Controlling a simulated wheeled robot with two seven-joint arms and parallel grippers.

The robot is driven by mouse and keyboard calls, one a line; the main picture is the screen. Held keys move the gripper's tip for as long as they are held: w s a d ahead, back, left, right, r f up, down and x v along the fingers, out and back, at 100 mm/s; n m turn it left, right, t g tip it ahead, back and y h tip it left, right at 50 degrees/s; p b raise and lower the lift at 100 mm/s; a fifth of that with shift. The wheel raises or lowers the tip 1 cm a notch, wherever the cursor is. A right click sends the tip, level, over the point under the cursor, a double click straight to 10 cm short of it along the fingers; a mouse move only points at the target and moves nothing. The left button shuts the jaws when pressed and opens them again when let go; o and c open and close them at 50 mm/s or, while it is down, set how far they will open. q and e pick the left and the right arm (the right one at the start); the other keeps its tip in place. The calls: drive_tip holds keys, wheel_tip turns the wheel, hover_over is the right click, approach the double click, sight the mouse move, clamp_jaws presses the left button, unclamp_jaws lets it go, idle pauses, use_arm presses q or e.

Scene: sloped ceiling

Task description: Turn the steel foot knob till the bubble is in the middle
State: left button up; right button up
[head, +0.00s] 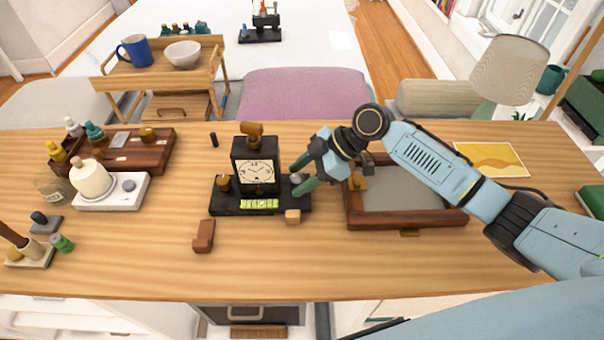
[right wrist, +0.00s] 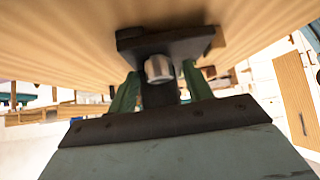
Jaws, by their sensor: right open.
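A black clock (head: 255,172) with a pale dial stands on a dark base (head: 228,206) on the wooden table. A yellow-green level vial (head: 259,204) lies along the front of the base; its bubble is too small to place. The steel foot knob (head: 296,178) is at the right end of the base. In the right wrist view the steel knob (right wrist: 158,69) shows as a short bright cylinder under the dark base. My right gripper (head: 299,176) has its green fingers open on either side of the knob; I cannot tell whether either touches it. My left gripper is not in view.
A wooden tray (head: 408,221) with a grey floor lies right of the clock, under my right arm. A reddish-brown block (head: 204,236) lies in front, left of the base. A white stand with a bottle (head: 92,180) is further left. The table's front middle is clear.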

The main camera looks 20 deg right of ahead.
drive_tip(key=v, duration=1.3)
drive_tip(key=shift+d+r, duration=0.15)
drive_tip(key=shift+r, duration=0.05)
